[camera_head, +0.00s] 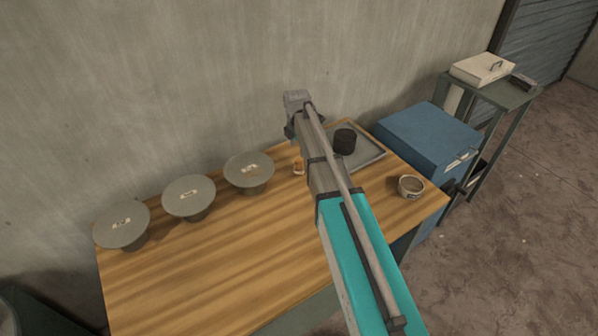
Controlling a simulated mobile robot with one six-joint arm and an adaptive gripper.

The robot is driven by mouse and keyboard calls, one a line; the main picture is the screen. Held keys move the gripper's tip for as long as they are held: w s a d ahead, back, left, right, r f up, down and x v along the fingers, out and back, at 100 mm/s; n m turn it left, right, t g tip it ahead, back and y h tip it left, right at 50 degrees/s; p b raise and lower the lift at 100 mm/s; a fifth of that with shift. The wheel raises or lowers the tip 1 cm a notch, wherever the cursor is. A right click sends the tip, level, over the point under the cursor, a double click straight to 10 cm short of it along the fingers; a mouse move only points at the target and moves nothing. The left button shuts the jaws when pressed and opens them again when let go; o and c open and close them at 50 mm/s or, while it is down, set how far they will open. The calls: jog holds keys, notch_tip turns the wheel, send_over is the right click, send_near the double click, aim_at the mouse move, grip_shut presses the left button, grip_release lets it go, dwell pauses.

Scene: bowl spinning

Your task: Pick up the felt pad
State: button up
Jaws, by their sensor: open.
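My arm reaches from the lower right over the wooden table (215,262). My gripper (290,131) is at its far end, above the back of the table, small and partly hidden by my arm. It is open, and I see nothing held in it. I cannot clearly make out a felt pad. A dark, round, upright block (344,141) stands on a grey tray (372,157) just right of my arm; I cannot tell whether it is felt. A small orange-brown item (298,166) lies close to the left side of my arm.
Three grey discs on stands line the table's back left: one left (121,225), one middle (189,197), one right (249,171). A small round bowl (411,186) is near the right edge. A blue cabinet (428,135) stands beyond. The table's front left is clear.

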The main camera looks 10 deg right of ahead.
aim_at(299, 161)
jog(key=shift+f+b, duration=1.4)
jog(key=shift+f, duration=0.25)
jog(key=shift+f, duration=0.1)
jog(key=shift+w+d+f+b, duration=0.1)
jog(key=shift+d+f+b, duration=0.05)
jog(key=shift+f+b, duration=1.15)
jog(key=shift+d+f+b, duration=0.15)
jog(key=shift+f+b, duration=1.05)
jog(key=shift+b, duration=0.1)
grip_shut()
